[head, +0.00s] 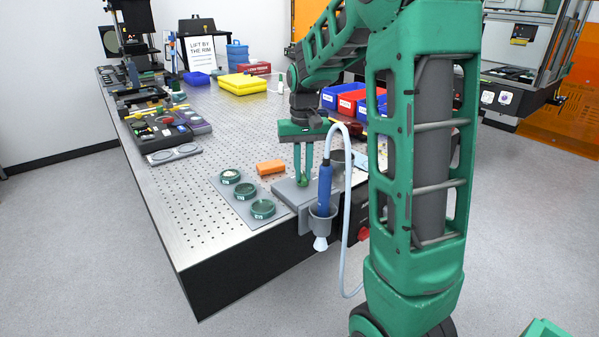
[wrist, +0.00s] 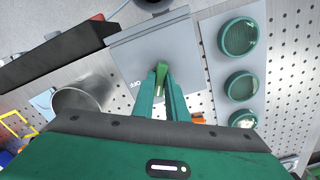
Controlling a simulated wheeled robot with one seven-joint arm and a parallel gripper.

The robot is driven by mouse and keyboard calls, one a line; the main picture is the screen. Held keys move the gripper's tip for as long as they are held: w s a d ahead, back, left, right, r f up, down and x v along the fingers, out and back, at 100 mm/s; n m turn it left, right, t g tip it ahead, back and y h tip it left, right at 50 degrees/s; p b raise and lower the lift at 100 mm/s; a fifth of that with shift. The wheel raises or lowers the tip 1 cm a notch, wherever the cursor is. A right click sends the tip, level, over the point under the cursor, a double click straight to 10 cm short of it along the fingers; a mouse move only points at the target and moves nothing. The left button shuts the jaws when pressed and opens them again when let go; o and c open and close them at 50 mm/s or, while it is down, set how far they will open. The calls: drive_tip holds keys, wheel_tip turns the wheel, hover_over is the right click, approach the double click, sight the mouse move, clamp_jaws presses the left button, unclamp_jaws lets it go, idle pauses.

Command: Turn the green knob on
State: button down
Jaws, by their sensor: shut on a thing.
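The green knob (wrist: 161,71) stands on top of a flat grey box (wrist: 160,45) with an "OFF" label beside it in the wrist view. The same box (head: 285,192) sits near the front edge of the perforated table in the head view, where the knob (head: 302,182) is mostly covered by the fingers. My gripper (wrist: 161,88) points down over the box and is shut on the knob. In the head view my gripper (head: 303,177) shows as two green fingers closed around it.
A blue hand tool (head: 324,187) with a white hose stands in a grey holder at the table edge, right beside my gripper. A plate of round green-rimmed dishes (head: 245,189) and an orange block (head: 270,167) lie to the left. A metal cup (wrist: 85,108) stands close by.

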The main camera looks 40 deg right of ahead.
sight(302, 174)
drive_tip(key=n, duration=0.5)
drive_tip(key=shift+w+r+n, duration=0.15)
drive_tip(key=shift+w+n, duration=0.1)
drive_tip(key=shift+n, duration=0.05)
idle(0.4)
drive_tip(key=c, duration=1.8)
unclamp_jaws()
drive_tip(key=shift+o, duration=0.2)
drive_tip(key=shift+s, duration=0.1)
wheel_tip(302, 174, up, 11)
drive_tip(key=shift+f, duration=0.2)
